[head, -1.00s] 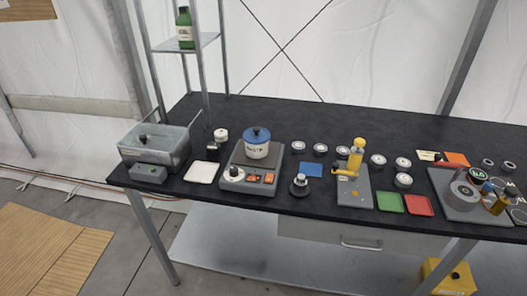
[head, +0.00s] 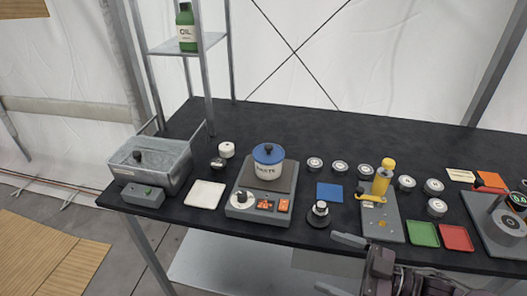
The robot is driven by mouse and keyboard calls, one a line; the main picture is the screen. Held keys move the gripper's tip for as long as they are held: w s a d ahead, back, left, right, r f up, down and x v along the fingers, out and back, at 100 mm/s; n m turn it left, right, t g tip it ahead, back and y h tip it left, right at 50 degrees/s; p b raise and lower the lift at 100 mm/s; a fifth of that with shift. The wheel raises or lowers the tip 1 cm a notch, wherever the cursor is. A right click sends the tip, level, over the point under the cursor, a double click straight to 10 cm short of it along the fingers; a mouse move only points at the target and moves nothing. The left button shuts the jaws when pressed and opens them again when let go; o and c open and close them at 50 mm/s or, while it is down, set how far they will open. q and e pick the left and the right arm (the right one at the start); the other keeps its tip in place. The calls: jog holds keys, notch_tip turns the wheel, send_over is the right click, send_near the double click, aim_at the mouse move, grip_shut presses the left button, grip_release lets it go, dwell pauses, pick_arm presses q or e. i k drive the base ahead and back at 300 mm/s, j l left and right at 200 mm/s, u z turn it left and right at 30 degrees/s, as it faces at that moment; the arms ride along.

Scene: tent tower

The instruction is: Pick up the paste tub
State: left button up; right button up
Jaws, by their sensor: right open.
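The paste tub (head: 269,169) is a white tub with a blue lid, a dark knob and a label that reads "PASTE". It stands upright on the dark top plate of a grey device (head: 242,206) with a dial and orange switches. My right gripper (head: 327,261) is in the lower right of the head view, near the table's front edge. Its jaws are open, point left, and look empty. It is apart from the tub, to the right and nearer to me. My left gripper is not in view.
A grey metal basin (head: 150,165) stands left, with a white pad (head: 205,194) beside it. Right of the tub are a dark knobbed weight (head: 319,214), a blue square (head: 330,192), a yellow-handled press (head: 381,215) and several round tins. The black table (head: 300,133) is clear behind the tub.

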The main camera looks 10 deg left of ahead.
aim_at(266, 173)
jog(key=i+j, duration=0.3)
jog(key=i, duration=0.15)
jog(key=i+j, duration=0.3)
jog(key=i, duration=0.2)
